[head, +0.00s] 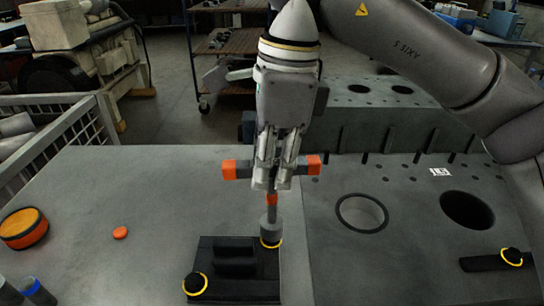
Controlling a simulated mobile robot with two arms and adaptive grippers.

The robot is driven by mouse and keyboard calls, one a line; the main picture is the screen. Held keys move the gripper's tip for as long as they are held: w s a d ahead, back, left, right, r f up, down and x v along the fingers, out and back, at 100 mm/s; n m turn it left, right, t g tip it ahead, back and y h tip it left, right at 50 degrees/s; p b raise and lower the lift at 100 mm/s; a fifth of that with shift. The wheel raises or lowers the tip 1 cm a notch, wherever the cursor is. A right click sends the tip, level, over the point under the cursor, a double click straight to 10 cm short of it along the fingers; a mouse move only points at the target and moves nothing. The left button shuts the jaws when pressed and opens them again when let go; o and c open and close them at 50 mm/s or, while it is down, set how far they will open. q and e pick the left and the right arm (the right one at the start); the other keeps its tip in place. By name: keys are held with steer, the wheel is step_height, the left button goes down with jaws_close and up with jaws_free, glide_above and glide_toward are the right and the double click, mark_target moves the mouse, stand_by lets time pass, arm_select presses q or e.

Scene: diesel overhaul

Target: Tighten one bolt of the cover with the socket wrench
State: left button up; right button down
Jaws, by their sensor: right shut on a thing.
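My right gripper (274,180) comes down from above, shut on the socket wrench (268,226). The wrench is a T-handle with orange ends sticking out on both sides of the fingers, and it stands about upright. The black cover (232,289) lies below, at the bottom middle, with a raised block on it. The wrench's grey socket is at the cover's far right bolt, whose yellow ring (271,243) shows just under the socket. The bolt head is hidden. Another bolt with a yellow ring (196,284) is at the cover's near left corner. My left gripper is not in view.
The grey engine block (400,240) with large round bores fills the right side. Another black part with a yellow-ringed bolt (512,256) lies there. An orange round container (23,228) and a small orange disc (120,233) lie on the left surface, which is mostly clear.

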steer(key=n+p, duration=0.2)
steer(key=n, duration=0.3)
steer(key=shift+n+g, duration=0.3)
steer(key=shift+g, duration=0.1)
steer(key=n+p, duration=0.1)
steer(key=n, duration=0.5)
steer(key=shift+a+h+p, duration=0.1)
steer(key=shift+h+p, duration=0.2)
steer(key=shift+h, duration=0.1)
steer(key=shift+r+n+g+p, duration=0.1)
steer(key=shift+n+g+p, duration=0.25)
steer(key=shift+n, duration=0.75)
steer(key=n+p, duration=0.1)
steer(key=n, duration=0.2)
steer(key=shift+h, duration=0.3)
steer(key=n+p, duration=0.1)
steer(key=n, duration=0.2)
steer(key=shift+n, duration=0.4)
steer(key=n+p, duration=0.1)
steer(key=n, duration=0.2)
steer(key=shift+h, duration=0.4)
steer(key=shift+n, duration=1.7)
